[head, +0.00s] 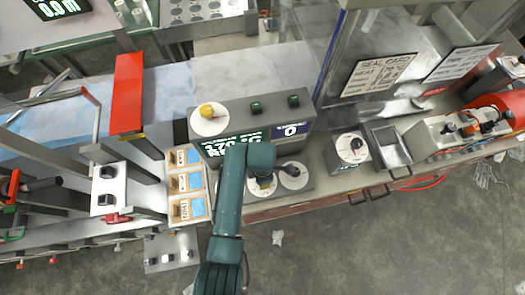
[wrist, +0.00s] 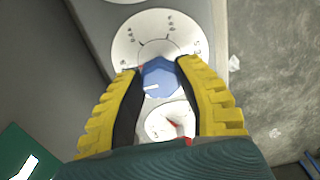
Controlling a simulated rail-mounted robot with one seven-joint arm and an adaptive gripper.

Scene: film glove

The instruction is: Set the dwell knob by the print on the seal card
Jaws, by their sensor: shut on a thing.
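The seal card (head: 379,74) is a pale card with dark print on the clear panel at the right; its heading reads SEAL CARD, with smaller lines that I cannot read surely. In the wrist view a blue knob (wrist: 160,82) with a white mark sits on a white dial (wrist: 127,45) with printed ticks. My gripper (wrist: 158,72) has its yellow fingers shut on this knob, one on each side. In the head view my arm covers part of the control panel with the dials (head: 293,175). I cannot read a dwell label.
A second, smaller dial (wrist: 158,121) with red on it lies close to the fingers. A grey display box (head: 215,145) with a yellow knob stands just behind my arm. Another dial box (head: 347,149) and a metal tray (head: 388,148) stand to the right. The floor in front is mostly clear.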

